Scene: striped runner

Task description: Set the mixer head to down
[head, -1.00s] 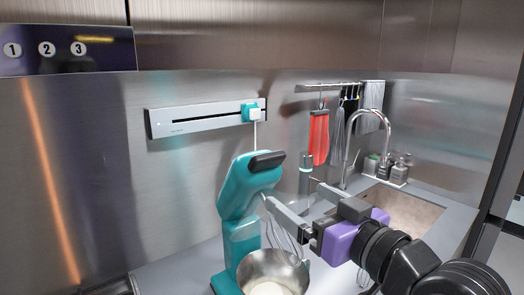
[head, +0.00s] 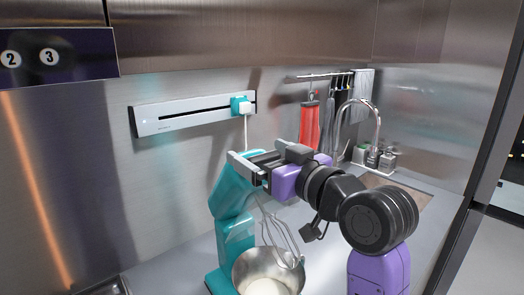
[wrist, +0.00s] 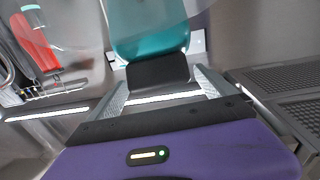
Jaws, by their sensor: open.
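The teal stand mixer (head: 235,240) stands on the counter with its mixer head (head: 232,190) tilted up. A wire whisk (head: 284,235) hangs from the head above a metal bowl (head: 246,272). My gripper (head: 244,168) is open at the raised top end of the head and hides part of it. In the wrist view the teal head (wrist: 150,28) points toward my gripper (wrist: 160,78). Its black end piece (wrist: 158,72) lies between the two spread fingers. I cannot tell whether either finger touches it.
A wall rail (head: 185,115) with a teal and white plug (head: 241,106) is behind the mixer. The sink (head: 400,187) and faucet (head: 372,112) are at the back right.

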